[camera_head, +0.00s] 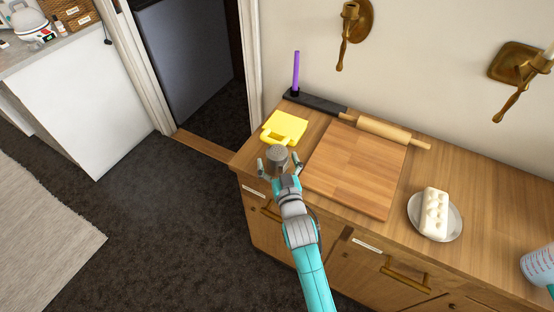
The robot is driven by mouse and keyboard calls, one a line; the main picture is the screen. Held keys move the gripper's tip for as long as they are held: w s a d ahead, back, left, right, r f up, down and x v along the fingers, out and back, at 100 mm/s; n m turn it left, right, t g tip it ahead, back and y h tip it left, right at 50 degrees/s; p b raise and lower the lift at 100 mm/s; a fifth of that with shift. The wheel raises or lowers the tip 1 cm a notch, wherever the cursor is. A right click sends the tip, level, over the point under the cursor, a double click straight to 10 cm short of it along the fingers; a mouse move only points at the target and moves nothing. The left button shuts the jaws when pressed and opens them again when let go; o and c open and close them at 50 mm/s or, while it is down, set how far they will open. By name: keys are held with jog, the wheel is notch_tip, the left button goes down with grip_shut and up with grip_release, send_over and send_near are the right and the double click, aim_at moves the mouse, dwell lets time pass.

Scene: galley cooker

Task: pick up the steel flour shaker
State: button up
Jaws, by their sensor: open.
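The steel flour shaker (277,153) is a small grey cylinder with a darker, dotted-looking top. It stands near the left front corner of the wooden counter. My gripper (278,165) is open at the shaker, with one finger showing on its left and one on its right. The lower part of the shaker is hidden behind my gripper. I cannot tell whether the fingers touch it.
A white plate (450,234) bears a pale moulded block (434,212). The counter's left edge is close.

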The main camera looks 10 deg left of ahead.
jog(key=shift+w+a, duration=0.2)
jog(key=shift+w, duration=0.3)
jog(key=c, duration=1.5)
jog(key=shift+r, duration=0.1)
notch_tip(320, 180, up, 10)
jog(key=shift+f, duration=0.1)
